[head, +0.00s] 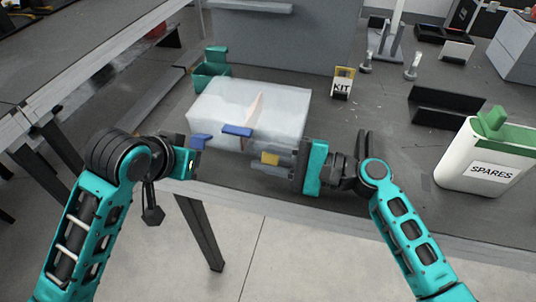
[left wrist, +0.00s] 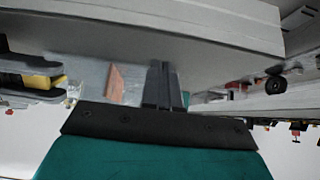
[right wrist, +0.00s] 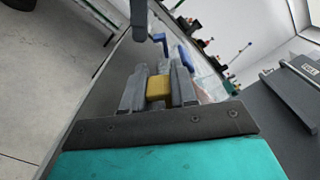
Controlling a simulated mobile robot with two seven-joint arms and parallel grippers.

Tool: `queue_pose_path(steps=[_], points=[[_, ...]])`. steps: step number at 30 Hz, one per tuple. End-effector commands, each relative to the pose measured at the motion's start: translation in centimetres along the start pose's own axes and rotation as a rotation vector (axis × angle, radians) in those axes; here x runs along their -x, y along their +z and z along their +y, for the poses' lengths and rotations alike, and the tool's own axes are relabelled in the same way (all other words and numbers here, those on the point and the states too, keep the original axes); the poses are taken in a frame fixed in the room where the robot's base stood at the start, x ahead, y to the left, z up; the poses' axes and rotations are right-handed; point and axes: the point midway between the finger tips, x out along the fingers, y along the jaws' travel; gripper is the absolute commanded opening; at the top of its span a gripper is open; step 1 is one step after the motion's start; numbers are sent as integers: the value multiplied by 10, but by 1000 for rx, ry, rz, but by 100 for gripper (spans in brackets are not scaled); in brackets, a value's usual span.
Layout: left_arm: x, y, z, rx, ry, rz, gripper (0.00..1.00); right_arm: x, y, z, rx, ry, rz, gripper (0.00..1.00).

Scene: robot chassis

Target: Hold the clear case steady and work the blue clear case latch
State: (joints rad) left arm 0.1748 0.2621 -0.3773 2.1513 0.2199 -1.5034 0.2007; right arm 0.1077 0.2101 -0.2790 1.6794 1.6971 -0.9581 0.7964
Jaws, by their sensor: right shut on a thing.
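The clear case (head: 250,103) sits near the front edge of the grey table, with a pale orange piece showing inside it. Two blue latch parts are at its front, a left one (head: 200,140) and a middle one (head: 238,131); blue parts also show in the right wrist view (right wrist: 185,58). My right gripper (head: 272,158) is shut on a yellow block (right wrist: 159,88), in front of the case and apart from the latches. My left gripper (left wrist: 163,85) has its fingers together with nothing visible between them, at the case's front left; whether it touches the case is unclear.
A teal bin (head: 211,70) stands behind the case. A small KIT box (head: 343,82) and a black tray (head: 447,108) stand to the right. A white SPARES container (head: 484,158) with a green lid is at the far right. Table between is mostly clear.

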Motion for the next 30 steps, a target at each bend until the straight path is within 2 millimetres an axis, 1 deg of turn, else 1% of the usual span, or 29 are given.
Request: queue_pose_path(steps=[1,27,30], points=[[-1,-1,0,0,0,0,0,0,-2,5,-8,9,3,0],[-7,-35,0,0,1,1,0,0,-1,5,-8,10,2,0],[-8,-36,0,0,1,-1,0,0,-1,6,-8,10,2,0]])
